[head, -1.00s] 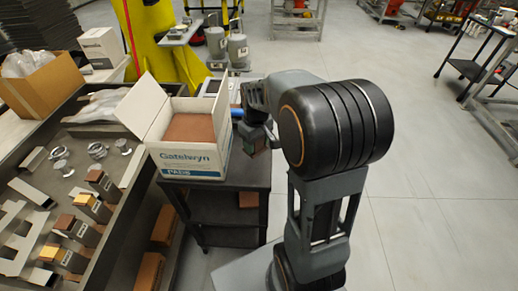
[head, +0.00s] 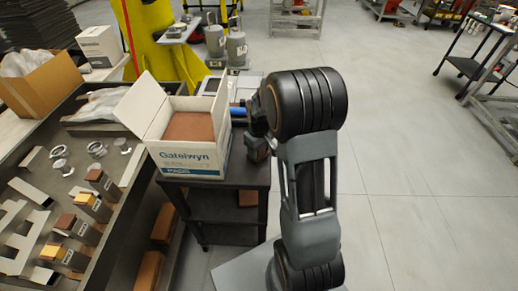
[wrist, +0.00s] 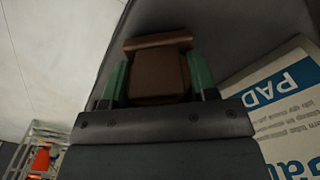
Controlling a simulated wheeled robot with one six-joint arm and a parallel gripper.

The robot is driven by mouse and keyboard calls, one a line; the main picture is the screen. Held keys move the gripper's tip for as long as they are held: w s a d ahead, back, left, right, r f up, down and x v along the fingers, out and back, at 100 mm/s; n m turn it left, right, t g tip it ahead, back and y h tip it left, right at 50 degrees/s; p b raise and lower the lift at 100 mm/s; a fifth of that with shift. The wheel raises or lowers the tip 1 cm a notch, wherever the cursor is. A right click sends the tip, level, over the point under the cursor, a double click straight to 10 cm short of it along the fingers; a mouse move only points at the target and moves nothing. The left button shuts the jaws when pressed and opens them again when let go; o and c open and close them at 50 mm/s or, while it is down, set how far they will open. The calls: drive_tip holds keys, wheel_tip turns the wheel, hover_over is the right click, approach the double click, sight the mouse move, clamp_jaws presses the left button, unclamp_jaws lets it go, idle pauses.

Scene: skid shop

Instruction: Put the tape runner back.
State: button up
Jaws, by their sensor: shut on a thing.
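My gripper (wrist: 160,82) has two green fingers shut on a brown block-like thing (wrist: 158,72) with a wider lip at its far end. I take this to be the tape runner, though its shape is dim. In the head view my gripper (head: 258,152) hangs just right of a white open box (head: 188,163) marked Gatelwyn, and the held thing is mostly hidden by my arm. The box stands on a dark cart (head: 228,205). In the wrist view the box's printed side (wrist: 285,110) is at the right, and a dark surface lies behind the held thing.
Brown pads (head: 190,127) fill the open box. A blue cylinder (head: 237,111) lies behind it, partly hidden by my arm. A dark bench (head: 100,255) with small boxes and metal rings is at the left. Yellow equipment (head: 150,45) stands behind.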

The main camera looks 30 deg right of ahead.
drive_tip(key=shift+f, duration=0.2)
drive_tip(key=o, duration=1)
wheel_tip(320, 180, up, 12)
drive_tip(key=shift+f, duration=0.15)
drive_tip(key=s+a+r+m+t, duration=0.1)
drive_tip(key=s+a, duration=0.2)
drive_tip(key=s, duration=0.2)
drive_tip(key=s+a+r+m+t, duration=0.1)
drive_tip(key=s+a, duration=0.2)
drive_tip(key=s, duration=0.2)
drive_tip(key=s+a+r+m+t, duration=0.1)
drive_tip(key=s+a, duration=0.2)
drive_tip(key=s, duration=0.2)
drive_tip(key=shift+s+a+r+t, duration=0.1)
drive_tip(key=shift+s+a+t, duration=0.2)
drive_tip(key=shift+s+t, duration=0.1)
